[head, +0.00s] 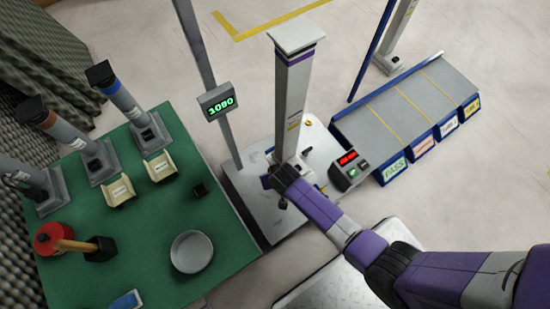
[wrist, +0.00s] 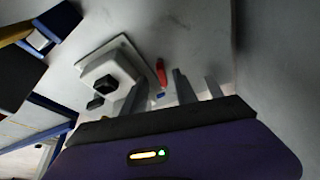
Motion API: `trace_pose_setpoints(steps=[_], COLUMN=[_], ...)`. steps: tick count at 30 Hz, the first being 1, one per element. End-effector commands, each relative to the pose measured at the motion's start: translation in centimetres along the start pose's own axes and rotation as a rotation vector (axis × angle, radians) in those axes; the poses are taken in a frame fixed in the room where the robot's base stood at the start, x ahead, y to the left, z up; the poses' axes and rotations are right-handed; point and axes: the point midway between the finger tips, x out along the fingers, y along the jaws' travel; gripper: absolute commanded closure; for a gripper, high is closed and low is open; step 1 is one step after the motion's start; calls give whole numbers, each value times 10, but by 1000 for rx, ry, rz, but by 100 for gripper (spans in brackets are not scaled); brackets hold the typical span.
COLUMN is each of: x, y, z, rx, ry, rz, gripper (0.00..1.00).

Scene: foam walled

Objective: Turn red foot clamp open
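A small red lever (wrist: 161,72), which looks like the red foot clamp, stands out in the wrist view beside a pale block on a square plate (wrist: 122,58). I cannot make it out in the head view, where my arm covers part of that area. My gripper (head: 283,190) is low over the pale base plate (head: 262,222), by the foot of the upright column (head: 293,95). In the wrist view, grey fingers of my gripper (wrist: 197,80) stand apart with nothing seen between them. The red lever lies just beyond them, apparently untouched.
A control box with a red display (head: 346,158) stands right of the column. A thin post carries a green readout (head: 218,101). A green table (head: 130,235) with clamps, a mallet and a round dish is at left. A sloped rack with labelled bins (head: 410,105) is at right.

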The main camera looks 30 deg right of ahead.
Motion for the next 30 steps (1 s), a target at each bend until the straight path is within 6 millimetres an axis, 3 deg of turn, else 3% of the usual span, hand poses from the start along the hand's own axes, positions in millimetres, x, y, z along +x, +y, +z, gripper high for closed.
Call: trace_pose_setpoints(steps=[1, 6, 18, 24, 30], x=[12, 29, 34, 34, 34], y=[0, 0, 0, 0, 0], z=[1, 0, 0, 0, 0], rx=[1, 0, 0, 0, -2], ry=[0, 0, -1, -1, -1], rz=[0, 0, 1, 1, 0], gripper=[65, 65, 65, 100, 100])
